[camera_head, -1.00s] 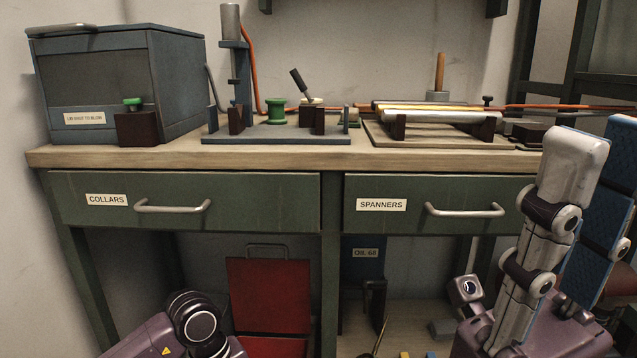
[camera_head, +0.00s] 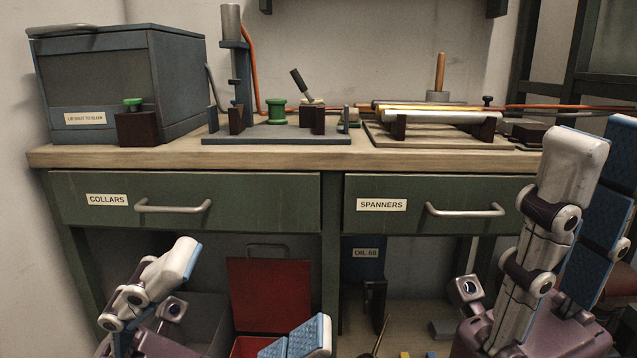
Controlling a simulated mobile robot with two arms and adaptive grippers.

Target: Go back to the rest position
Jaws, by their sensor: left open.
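My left gripper (camera_head: 248,290) is at the lower left of the head view, in front of the bench and below its drawers. Its white fingers with blue pads are spread wide apart, with nothing between them. The lower finger is partly cut off by the bottom edge. My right gripper (camera_head: 592,160) stands upright at the right edge, its fingertips rising to about bench-top height in the picture. Part of it is outside the view, so its opening is unclear. I see no object held in it.
The bench top (camera_head: 180,156) carries a blue-grey box (camera_head: 120,80), a stand with a green spool (camera_head: 276,110) and a rack with a metal roller (camera_head: 440,117). The COLLARS drawer (camera_head: 260,205) and SPANNERS drawer (camera_head: 400,190) are shut. A red box (camera_head: 270,295) stands open below.

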